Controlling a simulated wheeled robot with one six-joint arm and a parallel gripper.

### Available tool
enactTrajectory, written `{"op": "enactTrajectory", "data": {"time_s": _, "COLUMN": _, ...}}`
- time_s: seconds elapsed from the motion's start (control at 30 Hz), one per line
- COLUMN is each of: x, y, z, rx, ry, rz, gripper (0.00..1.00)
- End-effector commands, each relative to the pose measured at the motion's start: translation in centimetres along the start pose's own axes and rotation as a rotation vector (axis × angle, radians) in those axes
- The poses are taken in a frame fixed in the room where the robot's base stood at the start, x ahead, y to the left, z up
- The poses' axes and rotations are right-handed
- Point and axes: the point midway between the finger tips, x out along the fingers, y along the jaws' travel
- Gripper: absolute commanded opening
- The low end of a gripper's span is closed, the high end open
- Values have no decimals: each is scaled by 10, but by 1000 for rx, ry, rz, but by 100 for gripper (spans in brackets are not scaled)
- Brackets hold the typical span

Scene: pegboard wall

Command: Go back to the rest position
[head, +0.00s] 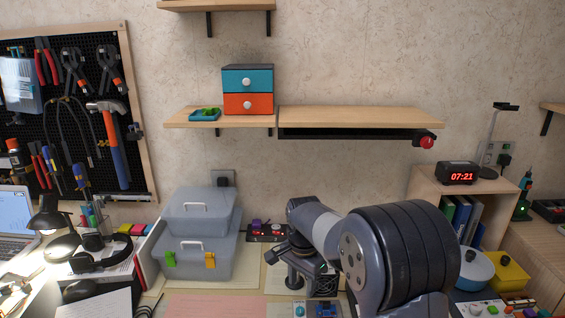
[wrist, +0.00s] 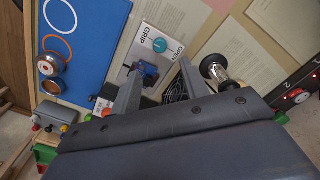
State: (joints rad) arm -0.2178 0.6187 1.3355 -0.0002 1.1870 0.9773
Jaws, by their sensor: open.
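My gripper (wrist: 160,75) shows in the wrist view with its two grey fingers apart and nothing held between them. It points down over the desk, near a white panel (wrist: 148,40) labelled GRIP and OPEN with a teal knob. A small blue device (wrist: 146,74) shows between the fingers, below them on the desk. In the head view my dark arm reaches in from the lower right over the desk, and its large ribbed joint hides part of the desk. The fingers are hard to make out there.
A grey toolbox (head: 196,262) stands left of my arm. A wooden shelf (head: 360,117) and a two-drawer box (head: 248,90) are on the wall above. A cubby with a clock (head: 457,173) stands at right. A blue mat (wrist: 85,45) lies near the gripper.

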Motion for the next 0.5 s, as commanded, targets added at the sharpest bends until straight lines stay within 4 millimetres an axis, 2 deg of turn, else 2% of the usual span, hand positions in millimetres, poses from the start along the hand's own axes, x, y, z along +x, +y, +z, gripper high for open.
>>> {"op": "enactTrajectory", "data": {"time_s": 0.07, "x": -18, "y": -1, "z": 0, "rx": 0, "ry": 3, "rz": -5, "gripper": 43}}
{"op": "enactTrajectory", "data": {"time_s": 0.5, "x": 74, "y": 1, "z": 1, "rx": 0, "ry": -3, "rz": 5, "gripper": 43}}
